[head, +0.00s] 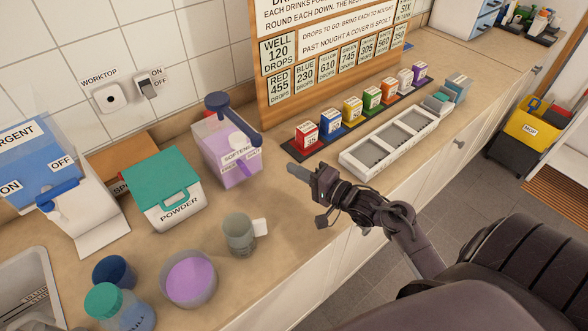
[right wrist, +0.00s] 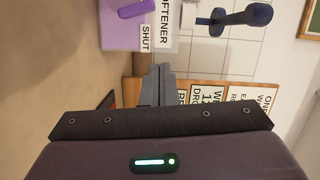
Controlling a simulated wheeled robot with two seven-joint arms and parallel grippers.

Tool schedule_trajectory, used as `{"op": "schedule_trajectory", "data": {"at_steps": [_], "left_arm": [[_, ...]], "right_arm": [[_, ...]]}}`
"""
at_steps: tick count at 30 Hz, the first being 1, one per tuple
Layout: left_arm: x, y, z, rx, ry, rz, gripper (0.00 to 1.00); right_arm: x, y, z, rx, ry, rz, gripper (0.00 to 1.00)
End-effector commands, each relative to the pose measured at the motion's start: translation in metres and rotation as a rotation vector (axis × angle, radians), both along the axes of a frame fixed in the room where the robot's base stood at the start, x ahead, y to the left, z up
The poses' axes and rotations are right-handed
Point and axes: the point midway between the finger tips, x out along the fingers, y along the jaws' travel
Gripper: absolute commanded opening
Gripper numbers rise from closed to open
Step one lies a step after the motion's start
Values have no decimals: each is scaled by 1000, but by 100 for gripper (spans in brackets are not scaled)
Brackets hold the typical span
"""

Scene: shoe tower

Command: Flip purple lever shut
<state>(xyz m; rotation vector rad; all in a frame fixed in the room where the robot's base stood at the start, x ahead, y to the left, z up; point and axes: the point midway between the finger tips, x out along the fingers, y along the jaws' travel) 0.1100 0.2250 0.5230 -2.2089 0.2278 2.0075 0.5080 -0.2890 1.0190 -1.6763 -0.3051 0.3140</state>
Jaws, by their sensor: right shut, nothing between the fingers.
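The softener dispenser (head: 228,160) is a clear box of purple liquid with a dark blue pump (head: 222,105) on top. It stands against the wall. My left gripper is out of view.
A grey mug (head: 238,236), a bowl of purple liquid (head: 188,279) and a POWDER box (head: 163,190) stand nearby. The worktop right of the mug is clear.

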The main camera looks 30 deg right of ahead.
Motion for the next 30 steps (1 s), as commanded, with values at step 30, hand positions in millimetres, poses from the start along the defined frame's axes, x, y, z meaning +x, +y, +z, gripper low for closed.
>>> {"op": "schedule_trajectory", "data": {"at_steps": [30], "left_arm": [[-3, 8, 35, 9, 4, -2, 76]], "right_arm": [[23, 58, 5, -1592, -689, 107, 0]]}}
